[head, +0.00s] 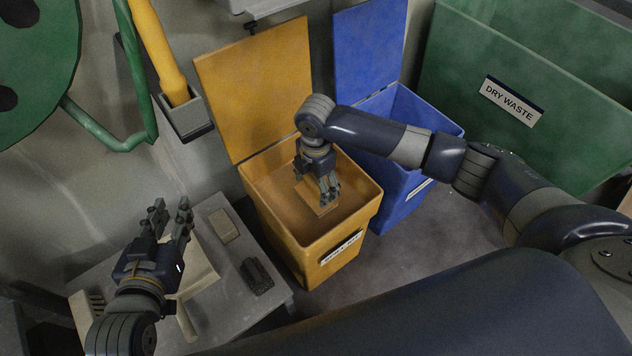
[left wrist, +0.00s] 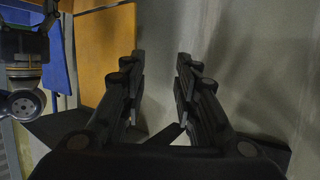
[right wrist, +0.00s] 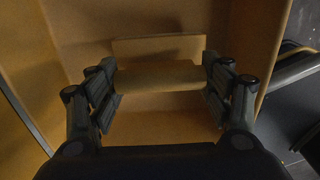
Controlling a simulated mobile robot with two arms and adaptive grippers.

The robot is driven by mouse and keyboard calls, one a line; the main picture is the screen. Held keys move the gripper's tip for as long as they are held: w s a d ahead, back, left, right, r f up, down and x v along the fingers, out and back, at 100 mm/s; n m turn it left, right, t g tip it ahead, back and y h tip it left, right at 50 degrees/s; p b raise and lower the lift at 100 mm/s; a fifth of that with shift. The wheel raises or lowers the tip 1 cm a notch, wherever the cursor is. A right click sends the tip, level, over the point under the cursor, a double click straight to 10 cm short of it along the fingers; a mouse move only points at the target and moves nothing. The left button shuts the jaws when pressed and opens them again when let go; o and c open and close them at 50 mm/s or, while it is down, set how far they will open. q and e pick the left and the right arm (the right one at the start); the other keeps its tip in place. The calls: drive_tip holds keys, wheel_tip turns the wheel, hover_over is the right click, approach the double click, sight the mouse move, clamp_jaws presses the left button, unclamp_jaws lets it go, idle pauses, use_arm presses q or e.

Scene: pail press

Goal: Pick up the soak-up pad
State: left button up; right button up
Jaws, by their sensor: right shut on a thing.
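My right gripper (head: 329,196) reaches down into the open yellow bin (head: 352,211). It is shut on a tan slab, which seems to be the soak-up pad (head: 309,194). In the right wrist view the slab (right wrist: 160,77) spans the space between the fingers (right wrist: 162,92). A flat tan face (right wrist: 158,48) shows just beyond it; I cannot tell whether it is part of the same piece. My left gripper (head: 170,212) is open and empty above the grey table. In the left wrist view its fingers (left wrist: 160,80) stand apart with nothing between them.
The grey table (head: 213,318) holds a beige block (head: 223,225), a dark object (head: 257,275) and a pale tray-like piece (head: 203,268). A blue bin (head: 430,116) with a raised lid stands right of the yellow one. A green dry-waste container (head: 540,85) is behind. Open floor lies right of the bins.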

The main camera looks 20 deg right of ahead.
sight(316, 184)
wheel_tip(316, 184, up, 2)
drive_tip(key=shift+p, duration=0.9)
drive_tip(key=shift+r+p, duration=0.6)
drive_tip(key=shift+p, duration=0.2)
drive_tip(key=shift+r+p, duration=1.15)
drive_tip(key=shift+p, duration=0.2)
use_arm(q)
drive_tip(key=s+a+f+g+y, duration=0.1)
drive_tip(key=s+a+f+g, duration=0.1)
drive_tip(key=s+f+g, duration=0.3)
drive_tip(key=s+a+f+g+y, duration=0.1)
drive_tip(key=s+a+f+g, duration=0.2)
drive_tip(key=s, duration=0.6)
wheel_tip(316, 184, down, 3)
drive_tip(key=shift+s+a+f+n+g+y, duration=0.2)
drive_tip(key=shift+s+n+g+y, duration=0.1)
drive_tip(key=shift+g, duration=0.7)
drive_tip(key=shift+d, duration=0.1)
use_arm(e)
drive_tip(key=shift+o, duration=0.6)
drive_tip(key=shift+r, duration=0.15)
